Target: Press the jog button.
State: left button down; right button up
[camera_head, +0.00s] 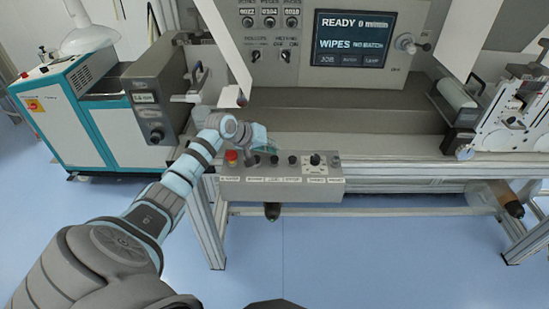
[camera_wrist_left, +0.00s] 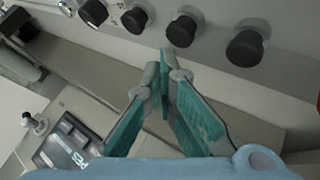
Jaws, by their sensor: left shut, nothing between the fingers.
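The grey control box (camera_head: 290,187) has a row of controls on its top, with small labels on its front edge that are hard to read. The jog button appears to be the middle black button (camera_head: 274,159), and it also shows in the left wrist view (camera_wrist_left: 182,31). My left gripper (camera_head: 264,146) is shut and empty over the row, from the left. In the left wrist view its teal fingertips (camera_wrist_left: 170,62) meet just beside the middle black button. I cannot tell whether they touch it. My right gripper is not in view.
A red emergency stop (camera_head: 231,157) is left of the black buttons. Another black button (camera_wrist_left: 247,46) and a third (camera_wrist_left: 135,18) flank the middle one. A speed knob (camera_head: 315,159) is to the right. The machine screen (camera_head: 354,38) reads READY.

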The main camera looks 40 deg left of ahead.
pick_arm(q)
jog(key=shift+f, duration=0.15)
dwell(0.3)
jog(key=shift+f, duration=0.3)
